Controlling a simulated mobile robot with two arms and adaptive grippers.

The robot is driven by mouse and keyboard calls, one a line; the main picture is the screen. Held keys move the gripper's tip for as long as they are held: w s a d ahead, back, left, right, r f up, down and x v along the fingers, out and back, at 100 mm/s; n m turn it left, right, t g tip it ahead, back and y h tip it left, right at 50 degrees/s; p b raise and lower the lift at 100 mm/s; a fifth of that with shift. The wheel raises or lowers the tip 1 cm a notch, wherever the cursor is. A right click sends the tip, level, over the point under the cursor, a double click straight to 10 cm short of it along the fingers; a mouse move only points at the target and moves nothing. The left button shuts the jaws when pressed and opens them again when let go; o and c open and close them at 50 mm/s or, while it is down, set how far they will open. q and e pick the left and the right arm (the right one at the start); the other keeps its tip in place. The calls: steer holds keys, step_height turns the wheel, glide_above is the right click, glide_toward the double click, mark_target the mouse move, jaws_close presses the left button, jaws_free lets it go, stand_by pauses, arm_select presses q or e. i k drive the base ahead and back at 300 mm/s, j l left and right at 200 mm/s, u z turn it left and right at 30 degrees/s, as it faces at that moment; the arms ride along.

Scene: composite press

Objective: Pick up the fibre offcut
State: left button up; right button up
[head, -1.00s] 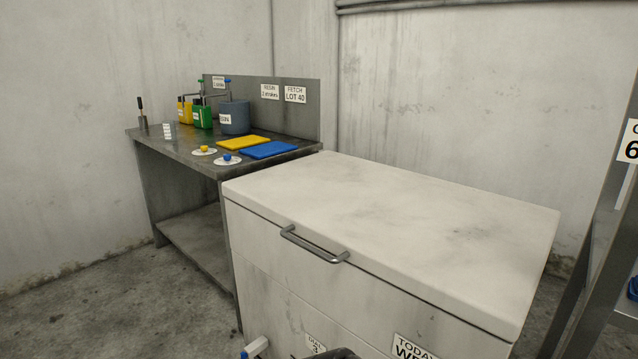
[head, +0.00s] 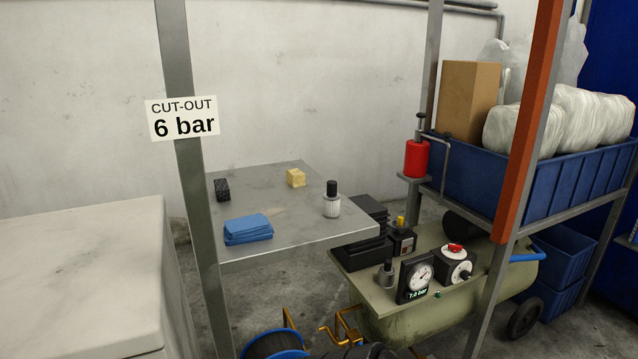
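No object is labelled as the fibre offcut. A small dark, speckled block (head: 222,190) lies at the left of the grey metal shelf top (head: 290,226), behind the upright post; it may be the offcut, but I cannot be sure. A small pale yellow block (head: 296,177) sits further back on the same top. Neither of my grippers can be made out in the head view. A dark shape at the bottom edge is cut off, and I cannot tell what it is.
Folded blue cloths (head: 248,229) and a black-capped white bottle (head: 332,200) share the top. A post with a "6 bar" sign (head: 182,121) stands in front. A compressor (head: 420,300) stands right, below a blue crate (head: 470,178). A white chest (head: 80,270) is left.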

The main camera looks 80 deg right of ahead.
mark_target(221, 186)
steer(key=z, duration=1.95)
steer(key=l+z, duration=0.1)
steer(key=l, duration=0.15)
